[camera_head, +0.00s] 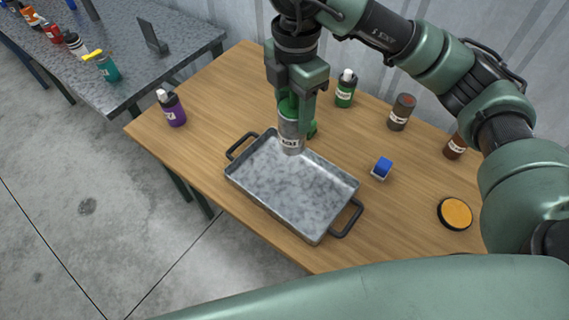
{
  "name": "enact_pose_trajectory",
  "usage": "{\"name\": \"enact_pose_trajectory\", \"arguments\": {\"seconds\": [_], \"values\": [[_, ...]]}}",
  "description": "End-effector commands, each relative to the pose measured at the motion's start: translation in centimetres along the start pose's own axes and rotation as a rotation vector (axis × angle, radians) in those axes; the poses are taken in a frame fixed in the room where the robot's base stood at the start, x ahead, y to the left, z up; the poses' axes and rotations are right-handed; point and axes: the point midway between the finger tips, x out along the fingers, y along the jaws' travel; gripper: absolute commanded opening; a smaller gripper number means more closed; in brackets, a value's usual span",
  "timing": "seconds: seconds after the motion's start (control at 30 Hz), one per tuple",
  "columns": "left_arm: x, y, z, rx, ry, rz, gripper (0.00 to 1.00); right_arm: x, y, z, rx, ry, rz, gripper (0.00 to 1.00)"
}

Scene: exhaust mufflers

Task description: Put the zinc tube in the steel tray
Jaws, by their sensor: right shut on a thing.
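My right gripper (303,112) points down over the far side of the tray and is shut on the zinc tube (291,143). The tube is a grey cylinder with a white label, held upright; the fingers hide part of its upper end. In the picture its lower end overlaps the far edge of the steel tray (285,190); I cannot tell the exact height between them. The tray is shallow, empty, with mottled grey metal and two dark handles, and sits on the wooden table. My left gripper is not in view.
On the wooden table (225,95) stand a purple bottle (172,109), a green bottle (346,88), a dark grey can (401,112), a brown bottle (456,146), a blue-topped block (381,168) and an orange disc (455,213). A grey table (140,60) with several bottles is at upper left.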

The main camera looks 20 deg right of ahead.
Motion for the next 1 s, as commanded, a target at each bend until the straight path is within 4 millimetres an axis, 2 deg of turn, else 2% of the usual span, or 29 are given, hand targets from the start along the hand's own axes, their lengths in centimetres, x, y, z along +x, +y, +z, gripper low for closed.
{"name": "enact_pose_trajectory", "arguments": {"seconds": [0.03,0.17,0.3,0.4,0.5,0.67,0.9,1.0], "values": [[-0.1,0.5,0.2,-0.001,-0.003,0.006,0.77,1.4,-0.1,-0.1,-0.001,0.005,-0.007,0.00],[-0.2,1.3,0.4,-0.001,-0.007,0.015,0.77,4.8,-0.1,-0.2,-0.001,0.005,-0.007,0.00],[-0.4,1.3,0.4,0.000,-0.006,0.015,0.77,8.4,-0.2,-0.2,0.000,0.005,-0.007,0.00],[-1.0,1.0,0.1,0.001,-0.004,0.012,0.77,10.3,-0.1,0.0,0.002,0.001,-0.005,0.00],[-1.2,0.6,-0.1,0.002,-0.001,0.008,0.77,11.8,-0.1,0.0,0.000,0.001,-0.002,0.00],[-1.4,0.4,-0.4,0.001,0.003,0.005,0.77,13.0,0.0,-0.1,0.001,0.001,0.000,0.00],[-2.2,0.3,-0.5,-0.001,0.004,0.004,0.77,16.4,0.0,0.0,0.001,0.000,-0.002,0.00],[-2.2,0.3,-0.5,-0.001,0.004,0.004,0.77,17.0,0.0,-0.1,0.000,0.000,0.001,0.00]]}}
